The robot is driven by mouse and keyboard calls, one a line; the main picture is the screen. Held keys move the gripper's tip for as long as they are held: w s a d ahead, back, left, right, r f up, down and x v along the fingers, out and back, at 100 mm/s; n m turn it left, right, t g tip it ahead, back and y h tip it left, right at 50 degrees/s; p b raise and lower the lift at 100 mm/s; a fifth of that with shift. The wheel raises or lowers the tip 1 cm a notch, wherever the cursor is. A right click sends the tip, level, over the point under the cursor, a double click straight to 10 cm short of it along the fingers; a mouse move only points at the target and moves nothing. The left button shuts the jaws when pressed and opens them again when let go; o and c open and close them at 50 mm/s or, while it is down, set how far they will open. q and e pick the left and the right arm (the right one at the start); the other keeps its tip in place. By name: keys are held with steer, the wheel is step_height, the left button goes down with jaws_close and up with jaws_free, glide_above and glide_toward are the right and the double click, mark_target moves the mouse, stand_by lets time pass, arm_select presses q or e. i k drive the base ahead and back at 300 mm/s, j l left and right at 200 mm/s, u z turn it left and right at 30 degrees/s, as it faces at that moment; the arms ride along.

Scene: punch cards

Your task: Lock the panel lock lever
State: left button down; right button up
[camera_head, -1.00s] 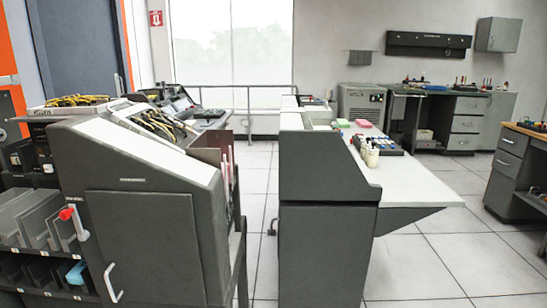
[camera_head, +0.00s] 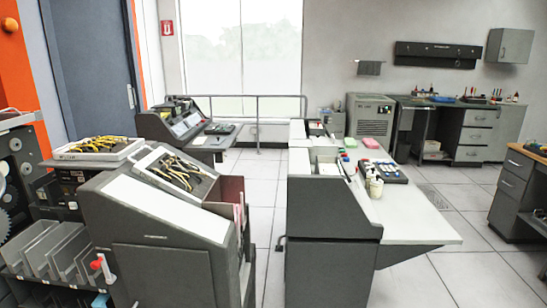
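A small lever with a red knob and white base (camera_head: 103,267) is at the lower left, on the front of the grey machine (camera_head: 165,225), between its slotted shelves and its flat front panel (camera_head: 165,275). I take it to be the panel lock lever, but cannot tell its locked or unlocked position. The panel's lower part is cut off by the bottom edge. Neither of my grippers shows in the head view.
Slotted shelves (camera_head: 55,250) stand left of the lever. A dark grey cabinet with a white worktop (camera_head: 415,222) stands in the middle, holding bottles and trays. Tiled floor (camera_head: 262,200) is free between the two machines. A drawer desk (camera_head: 510,175) is at the right.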

mark_target(111, 278)
steer(key=u, duration=1.25)
